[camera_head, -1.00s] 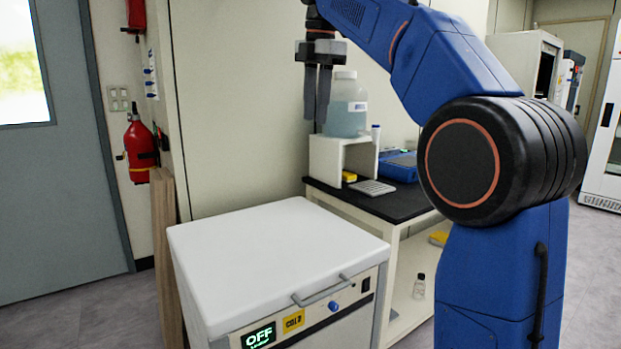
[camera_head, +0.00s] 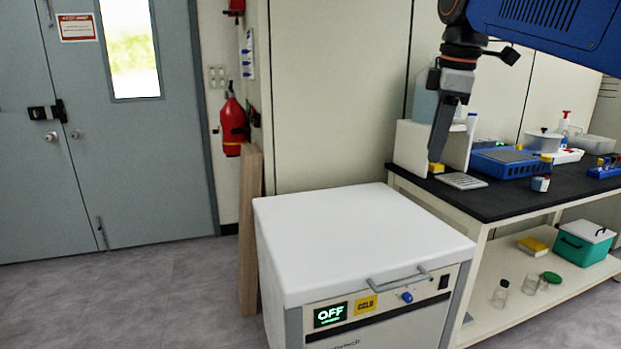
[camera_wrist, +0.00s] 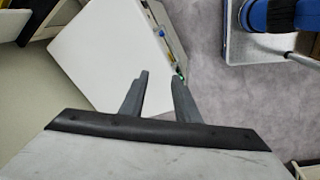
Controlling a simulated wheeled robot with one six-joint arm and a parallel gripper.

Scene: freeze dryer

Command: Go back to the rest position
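My gripper (camera_head: 440,140) hangs pointing down at the upper right in the head view, seen nearly edge-on. In the wrist view its two grey fingers (camera_wrist: 160,77) stand apart with nothing between them, so it is open and empty. The freeze dryer (camera_head: 360,240) is a white box with its lid shut, a front handle (camera_head: 399,281) and a display (camera_head: 330,314) reading OFF. Its white top (camera_wrist: 105,50) also shows beyond the fingers in the wrist view. The gripper appears above it and apart from it.
A black-topped bench (camera_head: 505,198) on the right holds a blue tray (camera_head: 510,163), a white stand and small labware. Its lower shelf holds a green box (camera_head: 583,243). A fire extinguisher (camera_head: 232,122) and wooden board (camera_head: 250,220) stand left. The floor before the doors is clear.

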